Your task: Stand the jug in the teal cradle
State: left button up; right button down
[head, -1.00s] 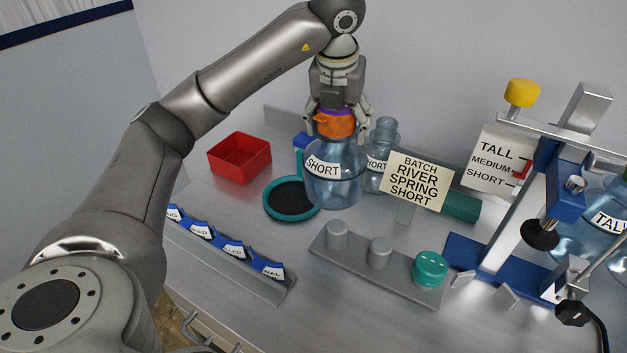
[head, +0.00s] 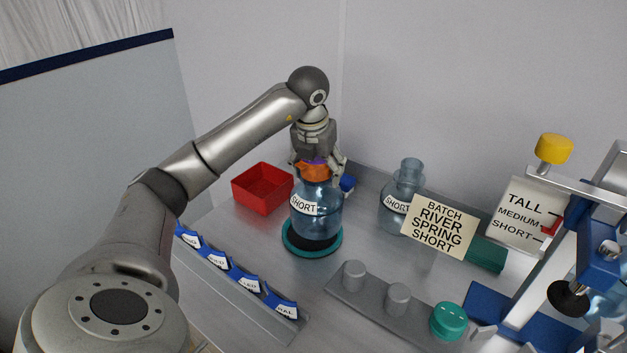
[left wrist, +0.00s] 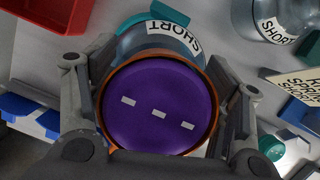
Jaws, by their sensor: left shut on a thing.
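The jug (head: 318,222) is clear blue with a SHORT label and an orange collar under a purple cap (left wrist: 160,106). My left gripper (head: 316,172) is shut on the jug at its orange collar, with a finger on each side of the cap in the left wrist view. The jug is upright over the teal cradle (head: 289,245), a round ring with a dark pad. Whether the jug's base touches the pad I cannot tell. My right gripper is not in view.
A second SHORT jug (head: 396,215) stands behind the sign (head: 440,226). A red bin (head: 262,190) is at the back left. A grey rail with pegs and a teal cap (head: 449,320) lies in front. A clamp stand (head: 525,310) blocks the right side.

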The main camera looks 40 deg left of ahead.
pick_arm(q)
jog(key=shift+a+f, duration=0.75)
jog(key=shift+f, duration=0.15)
notch_tip(320, 180, down, 2)
jog(key=shift+f+p, duration=0.25)
jog(key=shift+p, duration=0.7)
jog(key=shift+f, duration=0.25)
jog(key=o, duration=2)
jog(key=b+v, duration=0.2)
jog(key=v, duration=1)
jog(key=shift+d, duration=0.1)
